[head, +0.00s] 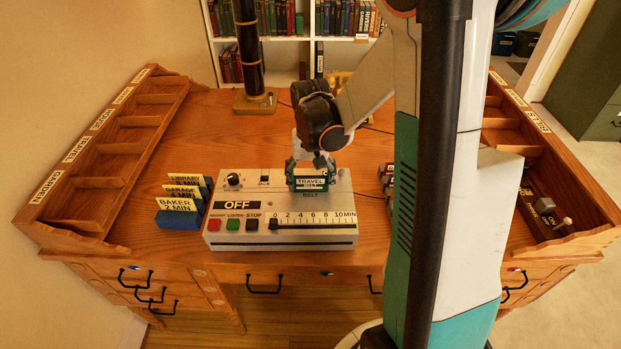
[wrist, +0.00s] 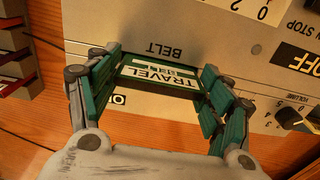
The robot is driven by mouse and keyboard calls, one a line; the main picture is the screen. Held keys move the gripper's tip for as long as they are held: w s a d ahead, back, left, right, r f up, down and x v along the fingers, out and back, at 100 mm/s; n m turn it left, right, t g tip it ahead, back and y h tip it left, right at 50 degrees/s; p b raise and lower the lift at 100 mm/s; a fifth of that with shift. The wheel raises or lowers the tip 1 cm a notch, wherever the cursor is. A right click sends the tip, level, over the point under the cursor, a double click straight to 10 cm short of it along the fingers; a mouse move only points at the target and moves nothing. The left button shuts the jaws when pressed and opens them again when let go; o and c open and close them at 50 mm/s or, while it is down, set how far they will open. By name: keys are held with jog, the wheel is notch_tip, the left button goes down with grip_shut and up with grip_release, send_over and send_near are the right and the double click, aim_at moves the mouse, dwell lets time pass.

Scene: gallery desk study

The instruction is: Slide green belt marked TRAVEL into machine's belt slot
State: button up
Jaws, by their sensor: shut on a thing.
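The green belt (head: 311,184), with a white label reading TRAVEL BELT, is between the fingers of my gripper (head: 308,174), which is shut on it. The belt also shows in the wrist view (wrist: 158,76), with a green finger at each end. The grey machine (head: 218,242) stands on the desk, its panel showing OFF, coloured buttons and a 0 to 10 MIN slider. The belt is over the right part of the machine's top, just behind the printed word BELT (head: 310,196). The slot itself is hidden; I cannot tell whether the belt is in it or above it.
Blue-based cards (head: 180,218) marked BAKER, GARAGE and LIBRARY stand left of the machine. Dark red items (head: 387,180) sit close on its right, partly behind my arm. A dark post on a wooden base (head: 255,101) stands behind. Wooden racks (head: 112,160) line both sides.

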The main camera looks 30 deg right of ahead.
jog(key=shift+f+b, duration=0.65)
jog(key=shift+f, duration=0.25)
jog(key=o, duration=0.9)
notch_tip(320, 180, up, 12)
dwell(0.6)
